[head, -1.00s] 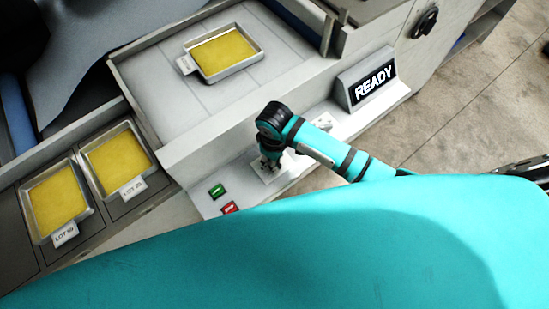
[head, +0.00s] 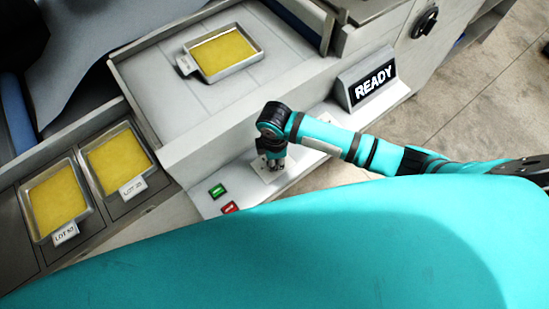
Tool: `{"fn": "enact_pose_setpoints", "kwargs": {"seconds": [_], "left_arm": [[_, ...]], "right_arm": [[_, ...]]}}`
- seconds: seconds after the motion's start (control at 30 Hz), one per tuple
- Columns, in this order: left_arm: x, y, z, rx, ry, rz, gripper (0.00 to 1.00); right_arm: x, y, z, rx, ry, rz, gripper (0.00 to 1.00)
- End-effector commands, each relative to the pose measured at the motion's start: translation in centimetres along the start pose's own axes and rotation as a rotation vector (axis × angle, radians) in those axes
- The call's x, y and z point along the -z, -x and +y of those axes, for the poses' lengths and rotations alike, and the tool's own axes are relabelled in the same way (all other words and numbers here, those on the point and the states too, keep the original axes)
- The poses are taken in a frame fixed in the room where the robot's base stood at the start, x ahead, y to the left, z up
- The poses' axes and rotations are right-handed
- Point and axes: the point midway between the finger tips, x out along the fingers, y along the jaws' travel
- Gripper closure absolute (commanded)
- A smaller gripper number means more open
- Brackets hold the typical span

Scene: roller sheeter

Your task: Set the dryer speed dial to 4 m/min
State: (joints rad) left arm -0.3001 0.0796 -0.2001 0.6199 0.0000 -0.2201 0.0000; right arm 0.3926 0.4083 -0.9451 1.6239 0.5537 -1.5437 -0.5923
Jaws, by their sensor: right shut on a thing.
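My right gripper (head: 275,163) points down at a pale dial plate (head: 258,168) on the machine's front ledge. It is shut on the dial there. The dial itself is hidden by the gripper, so its setting and scale cannot be read. A sign reading READY (head: 371,83) stands on the ledge to the right of the gripper. My left gripper is not in view.
A green button (head: 217,191) and a red button (head: 229,207) sit left of the gripper. A tray of yellow sheet (head: 263,55) lies on the machine top. Two lot-labelled trays (head: 76,228) (head: 149,165) are at left. A black handwheel (head: 425,21) is at upper right.

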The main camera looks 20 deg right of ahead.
Motion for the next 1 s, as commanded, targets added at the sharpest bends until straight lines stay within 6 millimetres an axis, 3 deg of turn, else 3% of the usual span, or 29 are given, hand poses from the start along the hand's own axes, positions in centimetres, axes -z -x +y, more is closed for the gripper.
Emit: {"fn": "enact_pose_setpoints", "kwargs": {"seconds": [0.7, 0.73, 0.9, 1.0], "left_arm": [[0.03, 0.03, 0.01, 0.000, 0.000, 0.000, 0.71], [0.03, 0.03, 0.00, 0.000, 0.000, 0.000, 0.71], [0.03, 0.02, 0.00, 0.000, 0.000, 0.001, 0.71], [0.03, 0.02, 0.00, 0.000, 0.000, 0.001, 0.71]], "right_arm": [[0.06, 0.18, 0.22, -0.006, 0.081, 0.002, 1.00], [0.05, 0.18, 0.22, -0.006, 0.081, 0.002, 0.85], [0.04, 0.13, 0.16, -0.004, 0.080, 0.002, 0.64], [0.03, 0.09, 0.12, -0.003, 0.080, 0.001, 0.64]]}}
